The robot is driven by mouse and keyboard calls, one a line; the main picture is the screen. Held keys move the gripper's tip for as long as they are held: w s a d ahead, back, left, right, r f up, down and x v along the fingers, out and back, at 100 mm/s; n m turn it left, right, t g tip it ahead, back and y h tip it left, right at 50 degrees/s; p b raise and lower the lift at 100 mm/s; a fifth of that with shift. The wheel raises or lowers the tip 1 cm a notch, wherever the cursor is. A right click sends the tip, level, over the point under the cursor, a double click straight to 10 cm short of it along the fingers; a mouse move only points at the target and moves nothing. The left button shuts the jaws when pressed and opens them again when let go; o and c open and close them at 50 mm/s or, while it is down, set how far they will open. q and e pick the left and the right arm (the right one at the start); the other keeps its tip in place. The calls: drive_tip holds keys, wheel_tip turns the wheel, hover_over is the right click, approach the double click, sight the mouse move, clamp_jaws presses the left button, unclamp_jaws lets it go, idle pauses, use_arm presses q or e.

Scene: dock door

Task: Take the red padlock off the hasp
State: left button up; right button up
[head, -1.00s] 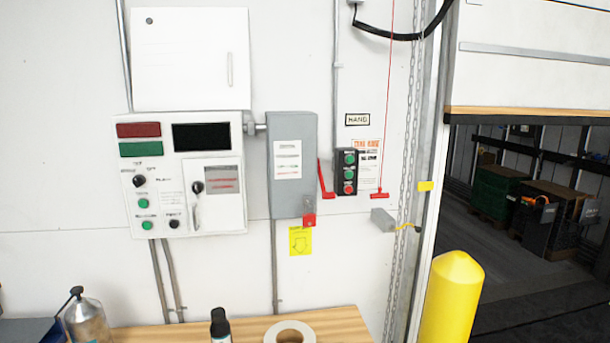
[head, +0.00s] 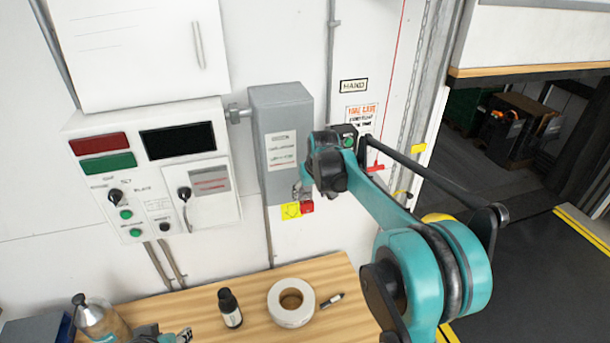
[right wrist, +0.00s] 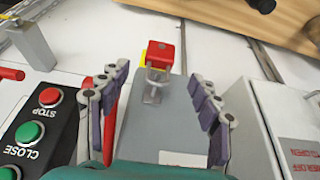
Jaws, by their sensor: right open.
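The red padlock (head: 307,207) hangs at the lower right of the grey switch box (head: 283,115), beside a yellow tag (head: 290,211). In the right wrist view the padlock (right wrist: 160,54) hangs on a small metal hasp (right wrist: 153,86) on the box. My right gripper (head: 303,190) is at the box's lower edge, close to the padlock. In the right wrist view my right gripper (right wrist: 157,76) is open, its fingers on either side of the hasp, with a gap to each. The padlock lies just past the fingertips. Part of my left gripper (head: 180,336) shows at the bottom left; its jaws are unclear.
A red lever (right wrist: 110,115) is behind one finger, near the button station (right wrist: 38,125). A control panel (head: 150,170) is left of the box. Below, a wooden bench (head: 335,290) holds a tape roll (head: 291,317), a dark bottle (head: 230,308), a marker and a spray can.

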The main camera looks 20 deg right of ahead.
sight(308, 203)
drive_tip(key=x, duration=0.6)
drive_tip(key=shift+w+f, duration=0.15)
drive_tip(key=shift+f, duration=0.1)
drive_tip(key=shift+f+p, duration=0.3)
drive_tip(key=shift+f, duration=0.1)
drive_tip(key=shift+w, duration=0.1)
drive_tip(key=c, duration=1.3)
drive_tip(key=shift+r, duration=0.15)
drive_tip(key=shift+r+p, duration=0.3)
drive_tip(key=shift+r, duration=0.25)
